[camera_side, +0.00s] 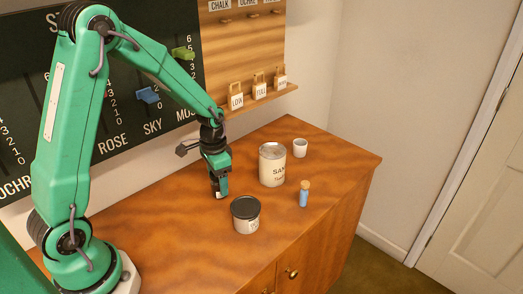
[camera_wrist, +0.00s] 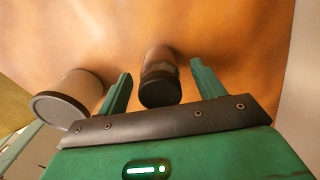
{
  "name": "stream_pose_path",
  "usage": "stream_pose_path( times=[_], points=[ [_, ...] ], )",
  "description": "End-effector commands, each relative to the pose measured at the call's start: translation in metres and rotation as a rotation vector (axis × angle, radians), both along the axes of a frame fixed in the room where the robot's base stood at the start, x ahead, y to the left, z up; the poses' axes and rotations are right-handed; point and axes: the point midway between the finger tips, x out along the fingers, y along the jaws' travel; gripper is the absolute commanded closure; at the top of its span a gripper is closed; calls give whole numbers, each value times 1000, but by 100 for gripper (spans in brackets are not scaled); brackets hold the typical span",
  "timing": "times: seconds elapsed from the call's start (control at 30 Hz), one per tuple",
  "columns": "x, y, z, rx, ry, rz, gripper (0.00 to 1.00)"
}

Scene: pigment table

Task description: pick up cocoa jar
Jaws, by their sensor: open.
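A small jar with a dark lid and a brownish, partly clear body (camera_wrist: 159,64) stands between the fingers of my gripper (camera_wrist: 160,70) in the wrist view; it looks like the cocoa jar, but no label is readable there. Gaps show on both sides of it, so the open fingers straddle it apart from it. In the side view, my gripper (camera_side: 219,189) points down at the wooden top, and its fingers mostly hide this jar. A wider pale jar with a black lid (camera_side: 246,213) stands to the front right, its label too small to read.
A large can marked "SAN…" (camera_side: 272,166) stands right of my gripper. A wider jar (camera_wrist: 70,97) is close outside the left finger in the wrist view. The cabinet top's front left is clear.

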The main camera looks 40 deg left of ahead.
Motion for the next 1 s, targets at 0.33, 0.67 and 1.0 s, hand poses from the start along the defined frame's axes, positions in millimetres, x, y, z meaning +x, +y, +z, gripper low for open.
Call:
stream_pose_path(
  times=[0.33, 0.67, 1.0],
  points=[
    [0, 0, -7, 0, -1, 0, 32],
    [0, 0, -6, 0, -1, 0, 42],
    [0, 0, -6, 1, -1, 0, 83]
  ],
)
